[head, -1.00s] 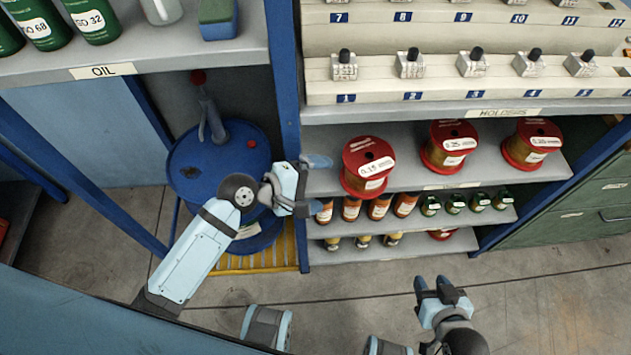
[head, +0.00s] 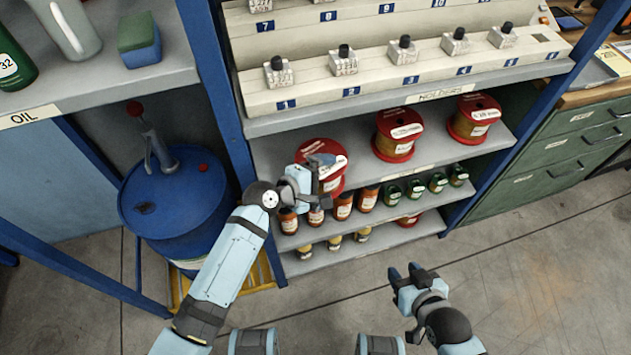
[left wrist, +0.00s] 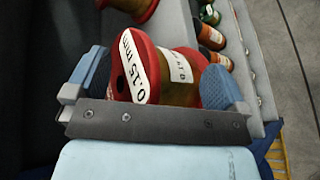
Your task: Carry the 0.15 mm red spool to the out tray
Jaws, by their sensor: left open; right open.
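The 0.15 mm red spool (head: 323,152) stands on the upper shelf below the holders, at its left end, partly covered by my left gripper in the head view. In the left wrist view the spool (left wrist: 183,68) lies between the two blue fingers, and its label reads 0.15 mm. My left gripper (left wrist: 150,85) is open around the spool, with a finger on either side; I cannot tell whether either finger touches it. My left gripper (head: 318,172) also shows in the head view. My right gripper (head: 405,272) is open and empty above the floor. No out tray is recognisable.
Two more red spools (head: 398,135) stand to the right on the same shelf. Small bottles (head: 368,197) line the shelf below. A blue upright post (head: 218,95) and a blue drum (head: 172,205) are at the left. Floor on the right is clear.

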